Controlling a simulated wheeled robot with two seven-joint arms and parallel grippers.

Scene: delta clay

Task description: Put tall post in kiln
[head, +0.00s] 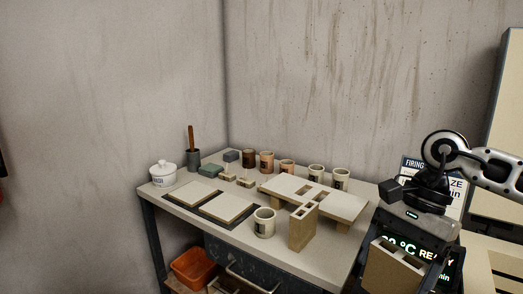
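A tan hollow post (393,272) with a pale top hangs directly below my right gripper (396,246), near the bottom edge of the head view. The gripper appears shut on it, though the fingertips are mostly hidden and the post's lower end is cut off by the frame. A similar tan post (301,234) with square holes in its top stands upright at the table's front edge. I cannot tell from this view which post is taller. The kiln chamber is not clearly in view. My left gripper is not in view.
The table (283,252) holds several cups along the back, a cream cup (264,222) in front, pale slabs (193,193), a raised shelf (342,205) and a lidded white jar (163,174). A lit display (437,255) reading READY is behind the held post. An orange bin (193,268) sits below.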

